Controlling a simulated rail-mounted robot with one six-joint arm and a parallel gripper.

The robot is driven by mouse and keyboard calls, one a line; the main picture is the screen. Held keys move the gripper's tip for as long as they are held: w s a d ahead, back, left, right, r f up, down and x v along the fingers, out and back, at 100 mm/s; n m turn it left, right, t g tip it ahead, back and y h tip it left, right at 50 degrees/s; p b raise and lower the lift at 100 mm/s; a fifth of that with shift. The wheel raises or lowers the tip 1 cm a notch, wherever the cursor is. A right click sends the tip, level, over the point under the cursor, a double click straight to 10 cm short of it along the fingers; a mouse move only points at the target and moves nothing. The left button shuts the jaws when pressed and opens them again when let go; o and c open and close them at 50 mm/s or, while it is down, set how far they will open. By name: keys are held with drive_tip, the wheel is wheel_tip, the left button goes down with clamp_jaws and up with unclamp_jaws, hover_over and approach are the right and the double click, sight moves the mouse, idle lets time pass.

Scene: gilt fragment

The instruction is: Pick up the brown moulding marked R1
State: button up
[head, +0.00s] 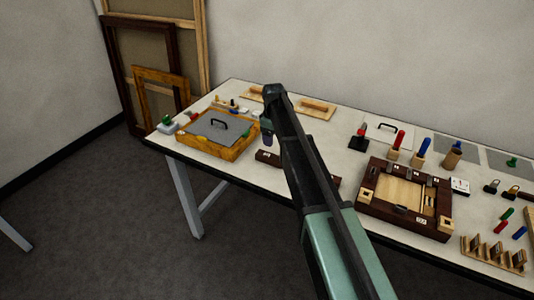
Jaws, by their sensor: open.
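A dark brown strip (268,157) lies near the front edge of the table, left of the large brown frame. My arm crosses in front of its middle, and its right end shows past the arm. It looks like the brown moulding, but no R1 mark can be read at this size. My gripper (267,141) points down just above and behind the strip's left end in the picture. It is open, with nothing seen between the fingers; its fingertips are small and dark. I cannot tell whether it touches the strip.
A wooden box with a grey handled lid (211,124) stands left of my gripper. A large brown frame with corner blocks (381,223) lies to the right. Handled tools (399,139) stand behind it. Slotted wooden holders (490,255) are at the front right. Frames lean on the wall.

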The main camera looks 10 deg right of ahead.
sight(272, 156)
drive_tip(key=shift+f+b, duration=0.4)
drive_tip(key=shift+b, duration=0.05)
wheel_tip(272, 156, down, 10)
drive_tip(key=b, duration=1)
drive_tip(key=shift+a+f, duration=0.15)
drive_tip(key=shift+f, duration=0.1)
drive_tip(key=shift+r, duration=0.25)
drive_tip(key=c, duration=1)
